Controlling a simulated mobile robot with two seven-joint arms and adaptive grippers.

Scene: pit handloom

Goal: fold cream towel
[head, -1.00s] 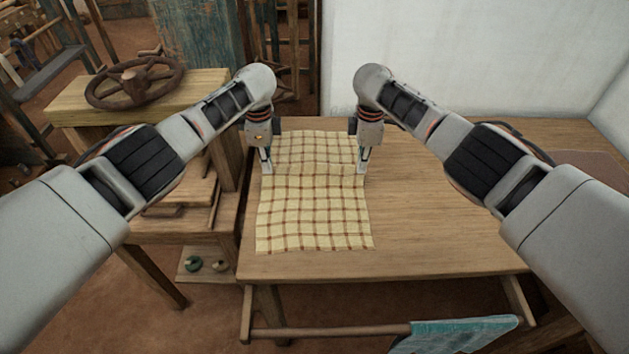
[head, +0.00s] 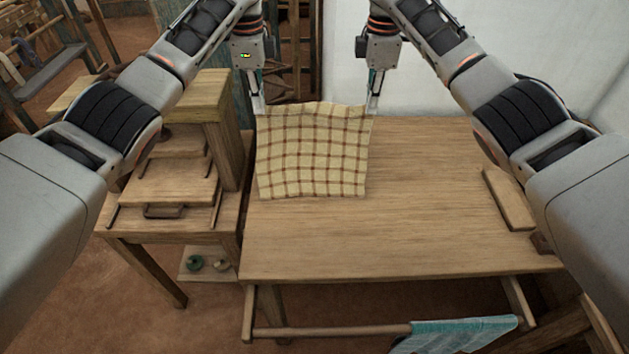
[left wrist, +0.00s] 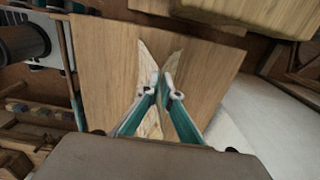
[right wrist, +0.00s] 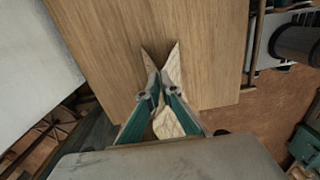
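The cream towel (head: 312,155) has a brown check pattern. In the head view it hangs between my grippers, its upper edge slightly wavy, over the left part of the wooden table (head: 420,230). My left gripper (head: 258,108) is shut on its upper left corner and my right gripper (head: 373,108) on its upper right corner. Cloth (left wrist: 147,62) shows around the closed fingers (left wrist: 166,84) in the left wrist view. Cloth (right wrist: 170,124) also shows at the closed fingers (right wrist: 160,88) in the right wrist view. Whether its lower edge touches the table is unclear.
The table is clear in front and to the right, except for a wooden block (head: 509,199) at its right side. A lower wooden bench (head: 165,215) stands at the left. A teal cloth (head: 460,334) hangs below the front edge. A white wall is behind.

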